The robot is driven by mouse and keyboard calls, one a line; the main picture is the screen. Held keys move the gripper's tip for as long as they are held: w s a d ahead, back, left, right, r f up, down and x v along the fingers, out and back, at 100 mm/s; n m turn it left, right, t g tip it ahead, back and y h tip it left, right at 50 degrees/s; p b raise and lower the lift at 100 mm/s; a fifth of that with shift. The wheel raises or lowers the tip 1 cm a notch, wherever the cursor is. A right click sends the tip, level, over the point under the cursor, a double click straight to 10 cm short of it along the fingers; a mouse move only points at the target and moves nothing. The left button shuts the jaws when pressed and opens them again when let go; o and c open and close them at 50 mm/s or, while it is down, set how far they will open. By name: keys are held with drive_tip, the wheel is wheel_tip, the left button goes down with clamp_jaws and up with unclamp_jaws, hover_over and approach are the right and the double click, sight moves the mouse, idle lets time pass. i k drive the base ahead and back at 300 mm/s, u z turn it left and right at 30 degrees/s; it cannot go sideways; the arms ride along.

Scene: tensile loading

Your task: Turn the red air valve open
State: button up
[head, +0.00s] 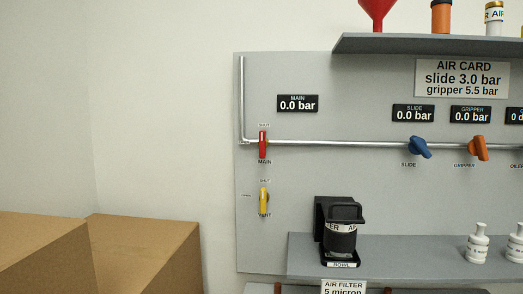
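The red air valve (263,145) is on the grey panel at the left end of the silver pipe (320,143). Its red handle stands upright, across the line of the pipe. A small label above it appears to read "SHUT", and "MAIN" is below it. The MAIN display (298,103) above and to the right reads 0.0 bar. My gripper is not in view.
A yellow valve (263,201) is just below the red one. A blue knob (419,147) and an orange knob (478,148) are along the pipe. A black filter (340,231) stands on the lower shelf. Cardboard boxes (140,255) fill the lower left.

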sight(263, 143)
drive_tip(key=z, duration=0.2)
drive_tip(key=k, duration=0.3)
drive_tip(key=z, duration=3.8)
drive_tip(key=i, duration=0.1)
drive_tip(key=u, duration=2.7)
drive_tip(key=i, duration=0.7)
drive_tip(key=u, duration=0.9)
drive_tip(key=i, duration=0.5)
drive_tip(key=u, duration=0.5)
